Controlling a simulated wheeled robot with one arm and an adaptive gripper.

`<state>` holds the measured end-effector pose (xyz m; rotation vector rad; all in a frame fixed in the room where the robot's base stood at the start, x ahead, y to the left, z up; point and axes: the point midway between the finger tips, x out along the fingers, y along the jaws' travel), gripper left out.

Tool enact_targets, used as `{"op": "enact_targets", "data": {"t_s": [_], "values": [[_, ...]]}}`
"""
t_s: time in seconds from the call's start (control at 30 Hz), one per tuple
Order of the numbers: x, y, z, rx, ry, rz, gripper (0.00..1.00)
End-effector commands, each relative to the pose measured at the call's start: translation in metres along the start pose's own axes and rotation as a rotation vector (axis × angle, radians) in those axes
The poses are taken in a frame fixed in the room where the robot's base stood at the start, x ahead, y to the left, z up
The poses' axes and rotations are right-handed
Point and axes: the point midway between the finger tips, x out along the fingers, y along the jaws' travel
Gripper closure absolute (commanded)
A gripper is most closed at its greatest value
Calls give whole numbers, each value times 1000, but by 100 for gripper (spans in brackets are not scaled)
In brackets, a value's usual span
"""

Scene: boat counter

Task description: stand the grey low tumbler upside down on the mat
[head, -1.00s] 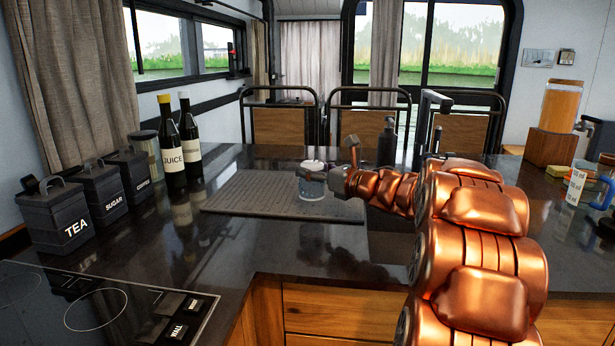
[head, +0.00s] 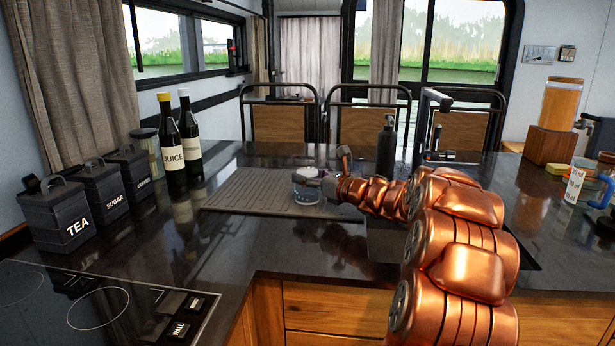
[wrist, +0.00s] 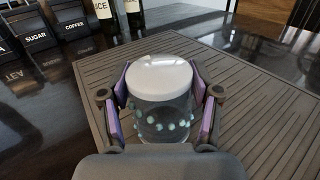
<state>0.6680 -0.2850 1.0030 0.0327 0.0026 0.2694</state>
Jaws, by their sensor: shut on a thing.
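The tumbler (wrist: 161,95) is low and see-through, with teal dots around its side and a pale closed disc facing up. It also shows in the head view (head: 306,194), upright in line, over the ribbed grey mat (head: 250,193). My gripper (wrist: 163,93) is shut on the tumbler, one finger on each side; it also shows in the head view (head: 313,178). The mat fills much of the wrist view (wrist: 250,85). The tumbler's lower edge is hidden in the wrist view, so I cannot tell whether it touches the mat.
Tea (head: 66,216), sugar (head: 101,192) and coffee (head: 130,172) canisters and two bottles (head: 171,142) stand at the left. A black dispenser (head: 387,147) and a tap (head: 432,120) stand behind my arm. A hob (head: 95,305) is at front left.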

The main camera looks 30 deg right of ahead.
Motion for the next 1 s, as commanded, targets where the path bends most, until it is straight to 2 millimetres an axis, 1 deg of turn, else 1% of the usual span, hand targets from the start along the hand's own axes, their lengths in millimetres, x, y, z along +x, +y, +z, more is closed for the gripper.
{"op": "enact_targets", "data": {"t_s": [0.3, 0.33, 0.53, 0.57, 0.87, 1.0], "values": [[0, 0, -3, -1, 0, -1, 82], [0, 0, -2, 0, 0, 0, 35], [0, 0, -2, 0, 0, 0, 14], [0, 0, -2, 0, 0, 0, 12], [0, 0, -2, 0, 1, 0, 12], [0, 0, 2, 0, 0, 0, 12]]}}
